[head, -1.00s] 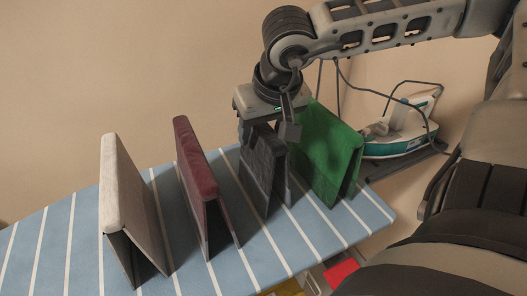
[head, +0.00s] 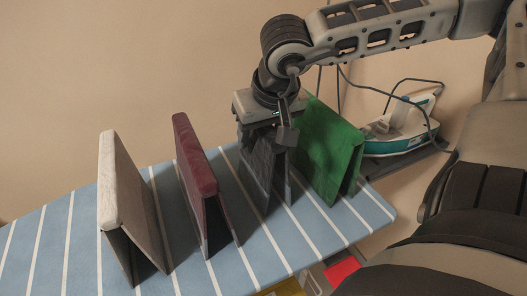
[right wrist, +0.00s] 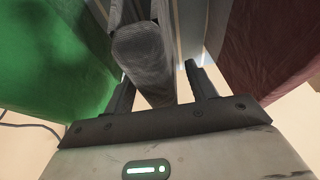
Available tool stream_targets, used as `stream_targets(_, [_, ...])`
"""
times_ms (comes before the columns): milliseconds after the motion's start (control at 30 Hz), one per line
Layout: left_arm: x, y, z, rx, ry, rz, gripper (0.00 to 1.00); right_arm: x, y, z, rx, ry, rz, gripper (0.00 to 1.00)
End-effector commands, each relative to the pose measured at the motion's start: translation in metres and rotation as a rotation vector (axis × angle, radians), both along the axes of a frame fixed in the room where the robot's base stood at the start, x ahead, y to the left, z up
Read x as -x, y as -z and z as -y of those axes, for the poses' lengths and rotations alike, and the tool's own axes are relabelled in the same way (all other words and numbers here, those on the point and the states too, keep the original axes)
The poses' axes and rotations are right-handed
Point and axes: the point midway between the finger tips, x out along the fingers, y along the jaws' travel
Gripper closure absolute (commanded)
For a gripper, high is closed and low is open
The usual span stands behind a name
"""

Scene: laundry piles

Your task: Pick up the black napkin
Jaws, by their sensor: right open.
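The black napkin (head: 258,165) stands folded like a tent on the striped ironing board, between the dark red napkin and the green napkin. My right gripper (head: 268,132) is directly above its top fold, pointing down, and hides part of that fold. In the right wrist view the black napkin's rounded top edge (right wrist: 142,55) runs between the two open fingers of my right gripper (right wrist: 160,90). The fingers stand on either side of it, and I cannot tell whether they touch the cloth. My left gripper is not in view.
The green napkin (head: 328,150) stands close on the right, the dark red napkin (head: 199,175) on the left, and a beige napkin (head: 122,195) farther left. The blue striped board (head: 60,235) is bare at its left end.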

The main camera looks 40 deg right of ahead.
Motion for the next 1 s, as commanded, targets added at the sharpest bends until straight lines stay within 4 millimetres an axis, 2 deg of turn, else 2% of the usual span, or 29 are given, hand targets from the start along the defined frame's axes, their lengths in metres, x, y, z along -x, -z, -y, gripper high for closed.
stream_targets(500, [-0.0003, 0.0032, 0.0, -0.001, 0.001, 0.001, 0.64, -0.0001, 0.0016, 0.0, 0.0, 0.0, 0.001, 0.44])
stream_targets(533, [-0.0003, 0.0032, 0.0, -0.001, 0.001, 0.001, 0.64, -0.0001, 0.0016, 0.0, 0.0, 0.0, 0.001, 0.49])
stream_targets(600, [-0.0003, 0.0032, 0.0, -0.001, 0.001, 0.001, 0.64, -0.0001, 0.0016, 0.0, 0.0, 0.0, 0.001, 0.69])
stream_targets(700, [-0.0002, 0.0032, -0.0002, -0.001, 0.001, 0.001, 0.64, -0.0001, 0.0017, 0.0, 0.0, 0.0, 0.0, 0.92])
stream_targets(1000, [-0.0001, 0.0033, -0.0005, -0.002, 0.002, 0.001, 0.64, -0.0001, 0.0015, 0.0, 0.0, 0.0, 0.001, 0.92])
